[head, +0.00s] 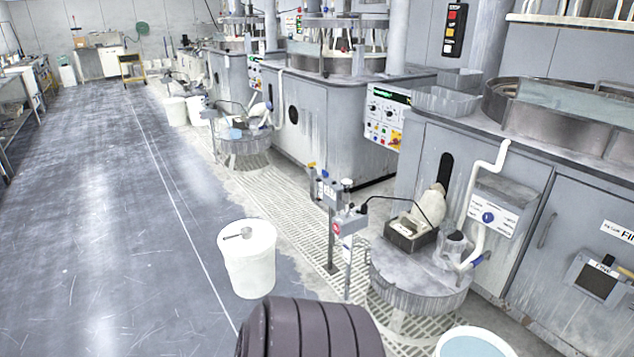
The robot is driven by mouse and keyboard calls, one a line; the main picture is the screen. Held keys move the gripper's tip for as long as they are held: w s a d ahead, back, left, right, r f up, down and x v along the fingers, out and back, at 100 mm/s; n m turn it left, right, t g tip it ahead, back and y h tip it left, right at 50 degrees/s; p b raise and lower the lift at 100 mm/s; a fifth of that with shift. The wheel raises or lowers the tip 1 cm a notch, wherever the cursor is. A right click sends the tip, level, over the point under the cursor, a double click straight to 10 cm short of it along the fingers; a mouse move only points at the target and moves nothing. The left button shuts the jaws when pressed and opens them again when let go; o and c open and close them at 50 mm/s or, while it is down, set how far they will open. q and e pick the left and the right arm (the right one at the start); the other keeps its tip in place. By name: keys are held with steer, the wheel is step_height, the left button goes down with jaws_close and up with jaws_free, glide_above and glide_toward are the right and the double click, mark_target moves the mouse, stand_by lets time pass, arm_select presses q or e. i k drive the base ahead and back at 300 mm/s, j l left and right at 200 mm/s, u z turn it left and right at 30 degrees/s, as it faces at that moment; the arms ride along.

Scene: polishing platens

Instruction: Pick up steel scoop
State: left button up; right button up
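A small grey metal scoop (245,233) lies on top of a white bucket (250,272), which stands on the floor left of the nearest polishing machine. The scoop's round bowl is toward the right and its handle points left. Neither of my grippers is in view, so their state does not show. Nothing touches the scoop except the bucket top under it.
A dark ribbed part, which may be mine, fills the bottom middle. A low round stand (415,285) with a dark tray (410,238) is to the right, behind a thin post (347,265). A bucket of pale blue liquid (472,346) is at the bottom right. The left floor is open.

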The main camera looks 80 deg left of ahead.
mark_target(246, 232)
steer(key=u, duration=3.25)
steer(key=z, duration=1.4)
steer(key=u, duration=1.4)
steer(key=i+j+z, duration=0.1)
steer(key=i+j, duration=0.2)
steer(key=i, duration=0.1)
